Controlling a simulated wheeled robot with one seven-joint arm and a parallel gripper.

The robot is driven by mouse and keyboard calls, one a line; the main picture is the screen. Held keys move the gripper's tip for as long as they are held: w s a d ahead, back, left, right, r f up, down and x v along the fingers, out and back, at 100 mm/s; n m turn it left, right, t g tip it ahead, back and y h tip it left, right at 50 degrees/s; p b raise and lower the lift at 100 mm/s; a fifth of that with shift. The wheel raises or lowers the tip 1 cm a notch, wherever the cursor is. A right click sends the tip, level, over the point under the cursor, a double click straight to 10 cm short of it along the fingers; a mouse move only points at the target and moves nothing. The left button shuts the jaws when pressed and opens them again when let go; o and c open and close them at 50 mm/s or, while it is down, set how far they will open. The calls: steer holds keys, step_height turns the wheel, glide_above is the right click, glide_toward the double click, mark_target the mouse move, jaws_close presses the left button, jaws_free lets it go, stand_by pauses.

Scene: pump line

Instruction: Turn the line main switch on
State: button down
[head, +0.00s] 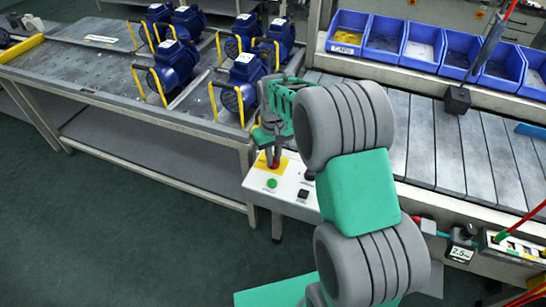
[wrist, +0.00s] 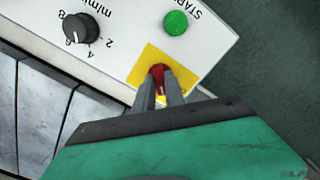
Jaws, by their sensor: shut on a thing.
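The control box (head: 250,185) has a white top with a yellow plate (head: 262,161), a green button (head: 271,183) and a black dial knob (head: 309,175). On the yellow plate sits a red switch handle (head: 275,166). My gripper (head: 273,158) points down over it. In the wrist view, the two grey fingers of my gripper (wrist: 160,83) are shut on the red handle (wrist: 157,70), which shows between and just beyond their tips. The fingers hide part of the handle, and my gripper covers part of the yellow plate (wrist: 142,68), so its setting cannot be read.
The green START button (wrist: 175,23) and the speed dial (wrist: 80,27) are close to the fingers. Several blue pumps (head: 174,70) stand on the metal table (head: 90,70) at left.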

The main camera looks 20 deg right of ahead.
steer(key=m, duration=0.4)
steer(key=shift+m, duration=0.3)
steer(key=m, duration=0.4)
steer(key=shift+m, duration=0.4)
steer(key=c, duration=1.4)
jaws_free()
steer(key=shift+r, duration=0.15)
step_height(320, 180, up, 7)
steer(key=shift+b, duration=0.35)
steer(key=shift+r, duration=0.3)
